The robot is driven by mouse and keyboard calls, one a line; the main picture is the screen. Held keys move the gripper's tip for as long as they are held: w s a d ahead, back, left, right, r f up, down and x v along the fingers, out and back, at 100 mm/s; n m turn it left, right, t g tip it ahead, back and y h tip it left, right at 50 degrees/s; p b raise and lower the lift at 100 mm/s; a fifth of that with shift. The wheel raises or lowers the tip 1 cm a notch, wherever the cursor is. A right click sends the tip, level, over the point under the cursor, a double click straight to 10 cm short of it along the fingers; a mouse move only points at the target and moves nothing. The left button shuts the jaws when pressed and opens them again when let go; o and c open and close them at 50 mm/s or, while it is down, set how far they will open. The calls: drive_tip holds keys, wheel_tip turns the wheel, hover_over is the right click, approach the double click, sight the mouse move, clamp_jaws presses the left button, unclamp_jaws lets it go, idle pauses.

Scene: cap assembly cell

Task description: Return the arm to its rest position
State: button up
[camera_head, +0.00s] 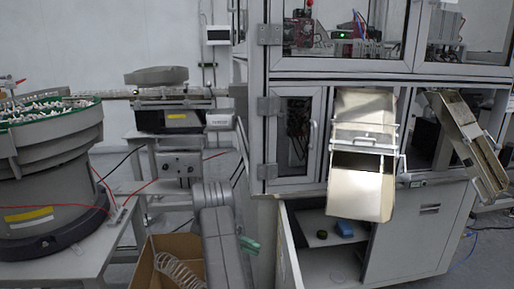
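A grey jointed link (217,235), which looks like part of my arm, rises from the bottom edge, left of centre.
An open cardboard box (145,268) with a coiled hose (178,270) sits close beside the link. A round feeder bowl (50,150) stands on a table at left. The cabinet machine (420,235) has a protruding metal chute (358,190) and an open lower door (288,250).

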drive_tip(key=shift+r+p+v, duration=0.2)
drive_tip(key=shift+p+v, duration=0.95)
drive_tip(key=shift+p, duration=3.05)
drive_tip(key=b, duration=0.2)
drive_tip(key=f+b, duration=0.1)
drive_tip(key=shift+s+d+b, duration=0.1)
drive_tip(key=shift+d+b, duration=0.2)
drive_tip(key=shift+b, duration=0.1)
drive_tip(key=d+b, duration=0.1)
drive_tip(key=b, duration=0.3)
drive_tip(key=shift+s+f, duration=0.1)
drive_tip(key=shift+s, duration=0.1)
drive_tip(key=shift+d+b, duration=0.15)
drive_tip(key=shift+b, duration=0.35)
drive_tip(key=shift+n+t, duration=0.6)
drive_tip(key=shift+t, duration=0.2)
drive_tip(key=shift+s+r+b+x, duration=0.2)
drive_tip(key=shift+b+x, duration=0.9)
drive_tip(key=shift+x, duration=0.85)
drive_tip(key=shift+s+r+b+x, duration=0.15)
drive_tip(key=shift+b+x, duration=0.95)
drive_tip(key=shift+x, duration=0.8)
drive_tip(key=shift+s+r+b+x, duration=0.1)
drive_tip(key=shift+r+b+x, duration=0.1)
drive_tip(key=shift+b+x, duration=1.35)
